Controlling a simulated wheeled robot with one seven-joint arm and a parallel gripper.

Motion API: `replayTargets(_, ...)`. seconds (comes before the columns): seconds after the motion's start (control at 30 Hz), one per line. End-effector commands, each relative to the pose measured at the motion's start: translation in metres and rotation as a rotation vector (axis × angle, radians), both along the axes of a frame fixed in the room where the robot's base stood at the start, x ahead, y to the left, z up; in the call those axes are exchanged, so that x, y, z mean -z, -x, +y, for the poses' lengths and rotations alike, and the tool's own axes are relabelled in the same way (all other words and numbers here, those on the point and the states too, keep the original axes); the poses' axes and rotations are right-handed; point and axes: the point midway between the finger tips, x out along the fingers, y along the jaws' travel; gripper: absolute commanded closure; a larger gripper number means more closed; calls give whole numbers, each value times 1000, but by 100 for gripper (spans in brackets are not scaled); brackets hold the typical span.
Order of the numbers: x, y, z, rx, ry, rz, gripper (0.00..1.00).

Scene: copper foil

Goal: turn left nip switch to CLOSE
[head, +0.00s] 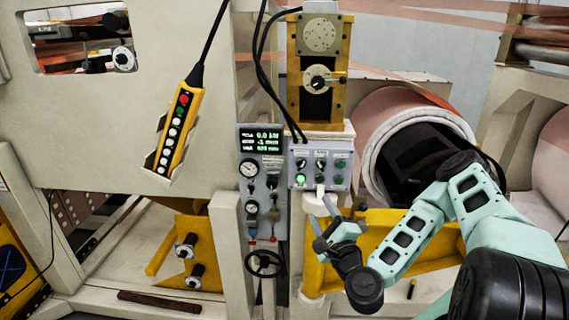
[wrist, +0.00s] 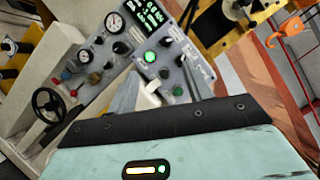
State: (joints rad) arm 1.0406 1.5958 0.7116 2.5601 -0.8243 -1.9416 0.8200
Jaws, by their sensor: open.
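The grey control box (head: 320,155) in the middle of the head view carries two rows of controls. Its upper-left black switch (head: 301,164) sits above a lit green button (head: 300,180). The labels are too small to read, so I cannot tell which way the switch is set. My gripper (head: 322,212) is open, just below and in front of the box, apart from the upper row. In the wrist view the box (wrist: 168,68) shows beyond the fingers, with the lit green button (wrist: 150,56). A white rounded part (wrist: 149,90) shows between the fingers.
A gauge panel (head: 260,150) with a green display adjoins the box on the left, above a black handwheel (head: 265,263). A yellow pendant (head: 174,130) hangs farther left. A copper roll (head: 405,115) is behind my arm; a yellow beam (head: 375,235) runs below.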

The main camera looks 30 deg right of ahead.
Motion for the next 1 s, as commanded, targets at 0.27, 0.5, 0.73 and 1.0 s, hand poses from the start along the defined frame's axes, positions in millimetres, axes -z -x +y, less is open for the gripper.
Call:
replayTargets(0.27,-1,-3,-12,43,-32,-21,49)
replayTargets(0.5,-4,-21,-16,40,-29,-22,49)
replayTargets(0.73,-6,-42,-22,45,-28,-26,49)
replayTargets(1.0,-12,-67,-29,47,-30,-24,49)
